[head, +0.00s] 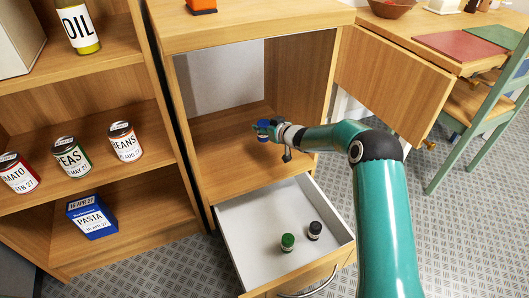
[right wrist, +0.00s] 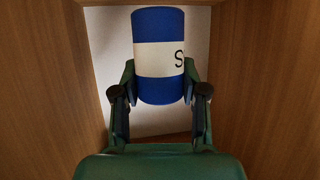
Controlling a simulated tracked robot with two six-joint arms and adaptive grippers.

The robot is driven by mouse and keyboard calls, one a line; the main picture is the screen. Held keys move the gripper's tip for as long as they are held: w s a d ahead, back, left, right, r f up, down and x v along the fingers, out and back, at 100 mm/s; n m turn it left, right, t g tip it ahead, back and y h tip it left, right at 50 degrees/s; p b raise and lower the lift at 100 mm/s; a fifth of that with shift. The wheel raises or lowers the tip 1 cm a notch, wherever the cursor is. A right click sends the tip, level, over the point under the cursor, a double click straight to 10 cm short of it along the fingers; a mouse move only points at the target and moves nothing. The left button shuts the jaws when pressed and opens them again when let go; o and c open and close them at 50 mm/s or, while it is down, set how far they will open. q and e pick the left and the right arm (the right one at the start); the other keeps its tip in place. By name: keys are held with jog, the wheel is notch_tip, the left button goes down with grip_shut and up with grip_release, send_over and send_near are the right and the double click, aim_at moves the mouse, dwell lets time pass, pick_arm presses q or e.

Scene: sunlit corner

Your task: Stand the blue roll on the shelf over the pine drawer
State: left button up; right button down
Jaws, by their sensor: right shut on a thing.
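The shelf (head: 225,170) is the compartment floor, over the pulled-out pine drawer (head: 240,240). I cannot tell whether the roll touches the shelf. My left gripper is not in view.
A green jar (head: 287,242) and a black jar (head: 315,230) stand in the drawer. The compartment door (head: 390,80) hangs open at right. A bookcase at left holds cans and a pasta box (head: 91,216). A green chair (head: 475,110) stands at right.

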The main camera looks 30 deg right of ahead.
notch_tip(320, 180, down, 9)
jog(key=b, duration=0.3)
jog(key=shift+r, duration=0.2)
jog(key=c, duration=1.1)
grip_release()
jog(key=shift+f, duration=0.1)
jog(key=o, duration=0.5)
